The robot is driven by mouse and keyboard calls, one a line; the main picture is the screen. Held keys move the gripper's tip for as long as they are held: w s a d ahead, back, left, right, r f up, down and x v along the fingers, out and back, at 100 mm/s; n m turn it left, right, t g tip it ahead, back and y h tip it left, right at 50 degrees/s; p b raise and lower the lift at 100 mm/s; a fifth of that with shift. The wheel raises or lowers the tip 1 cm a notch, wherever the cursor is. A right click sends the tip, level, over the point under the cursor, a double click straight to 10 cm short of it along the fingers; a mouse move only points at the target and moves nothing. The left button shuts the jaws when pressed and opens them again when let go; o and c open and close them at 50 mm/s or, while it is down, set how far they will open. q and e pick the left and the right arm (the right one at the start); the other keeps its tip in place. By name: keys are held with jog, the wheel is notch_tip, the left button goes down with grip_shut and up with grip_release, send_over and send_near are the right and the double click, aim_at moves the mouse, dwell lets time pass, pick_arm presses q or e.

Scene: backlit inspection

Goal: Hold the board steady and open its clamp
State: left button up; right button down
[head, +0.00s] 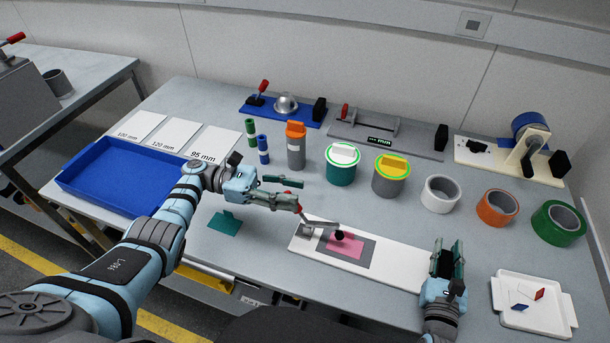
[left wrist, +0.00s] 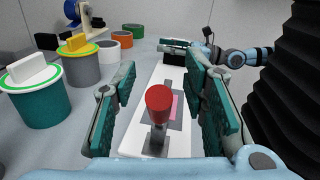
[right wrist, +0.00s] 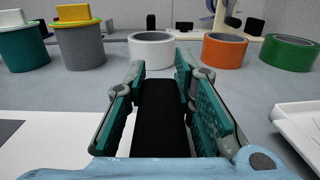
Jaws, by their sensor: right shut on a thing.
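The white board (head: 395,262) lies on the table, with a pink sheet (head: 352,247) on a grey patch. Its clamp (head: 320,224) stands at the left end, its arm reaching over the sheet with a black tip (head: 339,235) that looks down on it. The clamp's red handle (left wrist: 158,103) stands between the fingers of my left gripper (left wrist: 157,105); they are wide apart, with gaps on both sides. My left gripper also shows in the head view (head: 287,197). My right gripper (head: 447,260) is shut on the black block (right wrist: 160,115) at the board's right end.
A white tray (head: 555,326) with small red and blue pieces is close right of my right gripper. Lidded pots (head: 391,180) and tape rolls (head: 497,208) stand behind the board. A teal piece (head: 225,223) lies left of it. A blue tray (head: 85,185) is far left.

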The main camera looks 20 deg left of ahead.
pick_arm(q)
notch_tip(320, 180, up, 8)
jog(key=shift+s+r, duration=0.1)
jog(key=shift+r, duration=0.1)
jog(key=shift+c, duration=0.5)
jog(key=shift+s+d+f, duration=0.1)
jog(key=shift+d+f, duration=0.05)
jog(key=shift+f, duration=0.1)
jog(key=c, duration=0.3)
jog(key=s+d+f+n+t, duration=0.1)
jog(key=n+t, duration=0.1)
jog(key=n, duration=0.1)
jog(key=s+d+f+n+t+h, duration=0.1)
jog(key=s+f+n+t, duration=0.1)
jog(key=n, duration=0.2)
jog(key=s+d+f+n+t+h, duration=0.1)
jog(key=n+t, duration=0.1)
jog(key=n, duration=0.2)
jog(key=shift+s+d+f, duration=0.25)
grip_shut()
jog(key=s+a+f+n+t+y, duration=0.1)
jog(key=s+f+n+t+y, duration=0.3)
jog(key=n, duration=0.7)
jog(key=s+a+f+n+t+y, duration=0.1)
jog(key=s+n+t+y, duration=0.4)
jog(key=n, duration=0.5)
jog(key=w+d+n+t, duration=0.1)
jog(key=w, duration=0.9)
jog(key=shift+w, duration=0.25)
